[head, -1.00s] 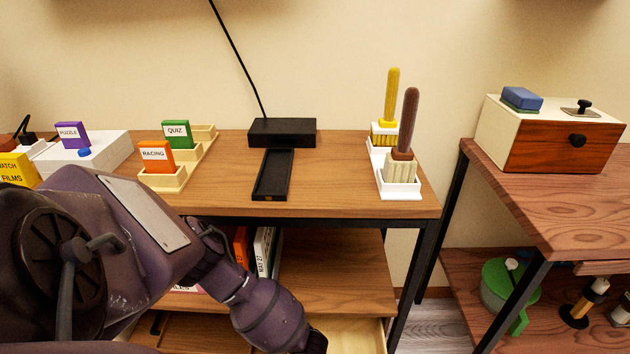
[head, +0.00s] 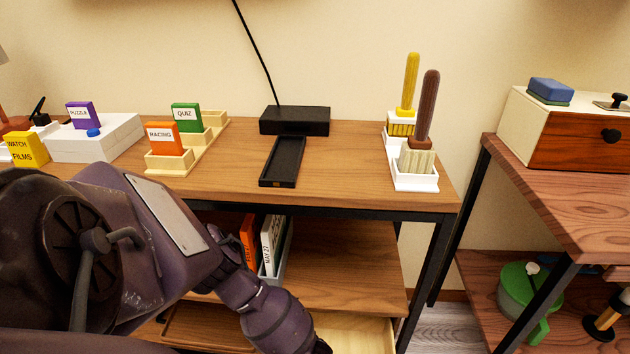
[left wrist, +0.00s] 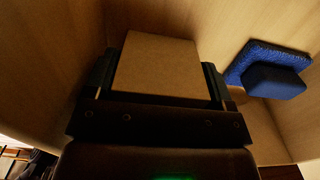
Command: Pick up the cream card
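The cream card (left wrist: 157,64) is a plain tan block in the left wrist view. It sits between the two dark fingers of my left gripper (left wrist: 160,75), which lie along its two sides with no clear gap. The fingers look shut on it. Pale wooden surfaces surround the card and gripper, like the inside of a drawer. In the head view my left arm reaches down to the pale open drawer (head: 358,333) under the shelf, and its gripper is hidden below the frame. My right gripper is not in view.
A blue padded block (left wrist: 272,77) is close to the gripper's right. The wooden table (head: 340,190) above holds a black tray (head: 284,162), an orange card (head: 165,138), a green card (head: 187,117) and two brushes. A green pan (head: 520,290) sits on the right-hand shelf.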

